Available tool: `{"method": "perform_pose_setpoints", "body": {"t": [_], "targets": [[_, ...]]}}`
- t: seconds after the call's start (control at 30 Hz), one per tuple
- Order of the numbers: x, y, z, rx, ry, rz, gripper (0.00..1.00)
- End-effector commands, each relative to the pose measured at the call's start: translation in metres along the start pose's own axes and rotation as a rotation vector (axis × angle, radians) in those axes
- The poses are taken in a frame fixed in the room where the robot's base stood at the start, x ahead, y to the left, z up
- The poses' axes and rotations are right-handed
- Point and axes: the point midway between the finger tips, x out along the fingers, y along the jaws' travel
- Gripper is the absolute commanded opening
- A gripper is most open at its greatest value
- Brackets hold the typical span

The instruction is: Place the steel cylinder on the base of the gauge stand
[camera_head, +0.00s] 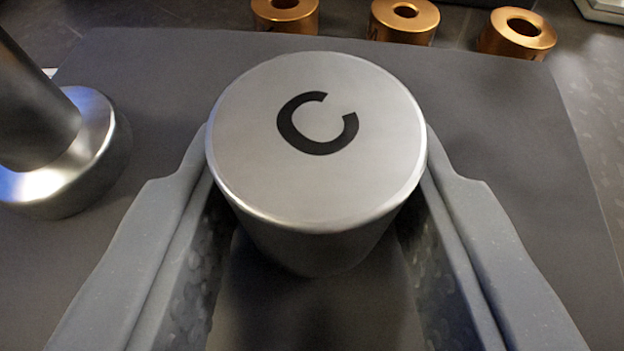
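The steel cylinder (318,190) is upright in the middle of the head view, with a black C-shaped mark on its top. My gripper (317,155) has one finger against each side of it and is shut on it. Below and around it is a flat dark grey plate (500,130), which looks like the base of the gauge stand. A thick metal column (35,110) with a round, shiny collar rises at the left of this plate. The cylinder's lower edge is partly hidden, and I cannot tell whether it touches the plate.
Several copper-coloured rings stand in a row behind the plate's far edge: one at the left (286,14), one in the middle (404,20) and one at the right (517,34). A pale object (603,9) shows at the top right corner. The plate is clear right of the cylinder.

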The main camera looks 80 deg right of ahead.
Motion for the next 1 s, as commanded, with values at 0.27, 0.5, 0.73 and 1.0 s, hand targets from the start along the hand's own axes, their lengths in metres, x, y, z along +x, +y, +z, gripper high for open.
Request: {"method": "perform_pose_setpoints", "body": {"t": [0.27,0.5,0.73,1.0], "targets": [[0.0038,0.0073,0.0021,-0.005,0.000,-0.005,0.00],[0.0048,0.0086,0.0002,-0.005,-0.002,-0.003,0.00],[0.0062,0.0092,-0.0007,-0.003,-0.002,-0.001,0.61],[0.0031,0.0091,-0.0016,-0.002,-0.001,-0.001,0.61]]}}
